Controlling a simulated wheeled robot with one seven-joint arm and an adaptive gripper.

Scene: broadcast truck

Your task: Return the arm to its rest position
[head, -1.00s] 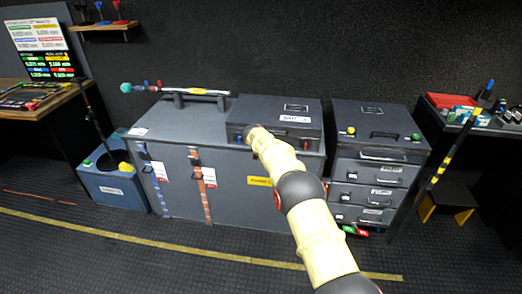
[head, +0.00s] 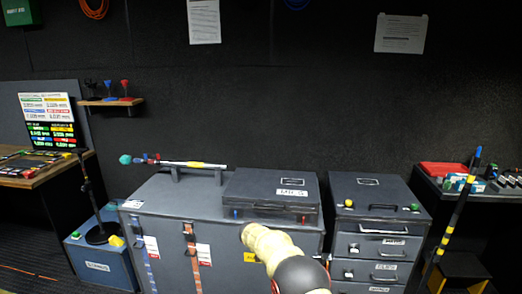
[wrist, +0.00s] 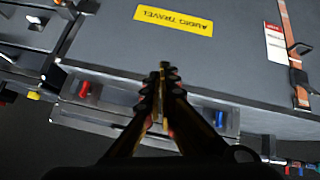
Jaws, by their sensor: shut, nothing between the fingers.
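My gripper (wrist: 163,72) shows in the wrist view with its dark fingers together and nothing between them. It is in front of the large grey travel case (wrist: 110,45), whose yellow label (wrist: 174,20) appears upside down. In the head view my pale yellow arm (head: 268,243) reaches up from the bottom edge toward the front of that case (head: 150,205). The gripper itself is hidden there behind the arm. I cannot tell how far the fingers are from the case.
A smaller grey case (head: 270,190) lies on top of the large one, beside a boom pole (head: 195,164). A drawer cabinet (head: 378,225) stands to the right, with a striped pole (head: 455,215) beyond it. A blue box (head: 100,265) with a stand is at left.

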